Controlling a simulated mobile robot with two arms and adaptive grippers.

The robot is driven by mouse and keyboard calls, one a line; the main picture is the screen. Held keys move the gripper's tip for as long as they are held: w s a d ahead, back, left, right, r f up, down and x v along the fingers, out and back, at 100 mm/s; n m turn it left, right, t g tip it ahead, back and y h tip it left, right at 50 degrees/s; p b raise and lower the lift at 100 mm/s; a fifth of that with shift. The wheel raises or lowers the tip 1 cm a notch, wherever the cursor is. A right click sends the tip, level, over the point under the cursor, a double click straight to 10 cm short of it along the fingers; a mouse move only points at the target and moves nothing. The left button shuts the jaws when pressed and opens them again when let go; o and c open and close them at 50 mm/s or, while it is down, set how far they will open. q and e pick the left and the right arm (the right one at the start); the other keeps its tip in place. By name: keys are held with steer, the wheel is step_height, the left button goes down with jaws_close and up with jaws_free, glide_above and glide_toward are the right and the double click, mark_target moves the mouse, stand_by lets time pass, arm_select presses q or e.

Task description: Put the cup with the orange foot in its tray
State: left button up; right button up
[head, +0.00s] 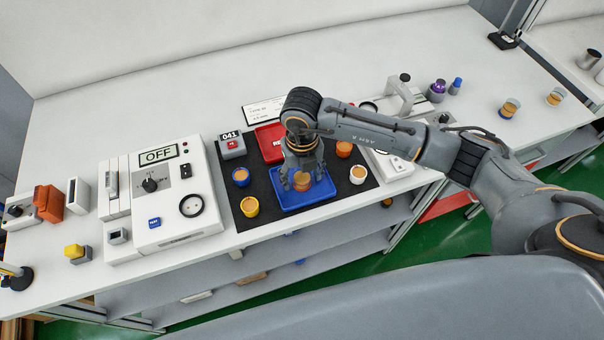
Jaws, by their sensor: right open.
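My right gripper (303,177) reaches down over the blue tray (318,199) with its fingers open around a cup (302,183). The cup has an orange-brown top and appears to stand in the tray; the fingers partly cover it and I cannot tell its foot colour. Another cup (344,149), which looks orange, stands on the dark mat to the right of the gripper. The red tray (268,143) lies behind the blue one, partly hidden by my arm. My left gripper is out of view.
A blue cup (240,177), a yellow cup (250,207) and a white cup (357,175) stand on the dark mat (270,217) around the blue tray. A white device reading OFF (158,154) stands left. The back of the white bench is largely clear.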

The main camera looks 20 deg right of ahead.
steer(key=shift+r, duration=0.4)
step_height(320, 180, up, 12)
steer(key=b, duration=0.2)
steer(key=shift+f+b, duration=0.25)
steer(key=shift+b, duration=0.15)
